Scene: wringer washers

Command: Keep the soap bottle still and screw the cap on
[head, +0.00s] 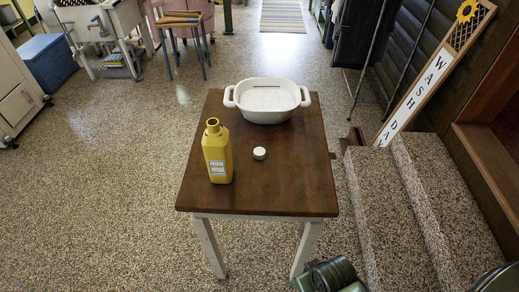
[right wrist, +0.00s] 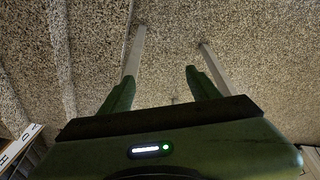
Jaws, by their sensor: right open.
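The yellow soap bottle (head: 217,158) stands upright on the left part of a brown table, with its neck bare and a pale label low on its front. The small round white cap (head: 259,153) lies on the table to the right of the bottle, apart from it. My right gripper (right wrist: 160,88) shows in the right wrist view with its two green fingers apart and nothing between them. It is away from the bottle and cap, facing speckled floor and two pale legs. My left gripper is not in view.
The brown table (head: 290,180) has bare room at its front and right. A white two-handled basin (head: 267,112) stands at its back. Speckled stone steps (head: 385,205) and a "WASH DAY" sign (head: 425,85) are to the right. Open floor lies left of the table.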

